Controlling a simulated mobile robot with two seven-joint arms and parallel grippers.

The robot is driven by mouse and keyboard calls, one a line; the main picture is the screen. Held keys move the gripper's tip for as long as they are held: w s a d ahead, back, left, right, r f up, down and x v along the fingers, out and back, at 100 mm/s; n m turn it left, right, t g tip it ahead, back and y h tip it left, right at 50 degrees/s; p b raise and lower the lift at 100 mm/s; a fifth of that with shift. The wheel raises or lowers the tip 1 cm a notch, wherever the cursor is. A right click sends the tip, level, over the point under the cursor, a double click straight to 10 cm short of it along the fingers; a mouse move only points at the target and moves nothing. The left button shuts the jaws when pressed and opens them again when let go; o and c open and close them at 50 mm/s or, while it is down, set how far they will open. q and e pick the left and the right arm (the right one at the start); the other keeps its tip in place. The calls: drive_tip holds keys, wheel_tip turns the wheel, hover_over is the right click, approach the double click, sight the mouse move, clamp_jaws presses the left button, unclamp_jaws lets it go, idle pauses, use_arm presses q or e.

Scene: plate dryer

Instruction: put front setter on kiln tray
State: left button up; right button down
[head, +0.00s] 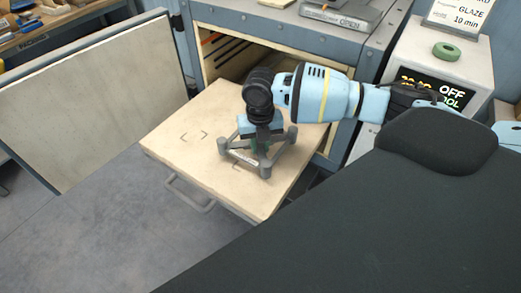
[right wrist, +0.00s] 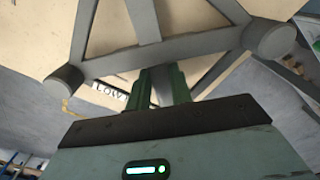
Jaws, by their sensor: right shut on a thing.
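The front setter (head: 285,153), a grey open frame with round posts at its corners, is over the right part of the kiln tray (head: 165,150). The tray is a cream slab with a handle on its front, pulled out of the cabinet. My right gripper (head: 262,148) points down and is shut on the middle of the setter. The right wrist view shows the setter's grey bars (right wrist: 200,45) and a "LOW" label beside my green fingers (right wrist: 163,88). I cannot tell whether the setter touches the tray. My left gripper is out of view.
Dark corner marks (head: 194,136) lie on the bare left part of the tray. An open door (head: 90,100) stands at the left. The cabinet top (head: 235,18) is behind the tray.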

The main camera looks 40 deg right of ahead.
sight(261, 148)
drive_tip(key=shift+f, duration=1.2)
drive_tip(key=shift+f, duration=0.25)
drive_tip(key=c, duration=1.3)
unclamp_jaws()
drive_tip(key=shift+o, duration=0.2)
wheel_tip(261, 148, up, 12)
drive_tip(key=shift+r+p, duration=0.2)
drive_tip(key=shift+p, duration=0.1)
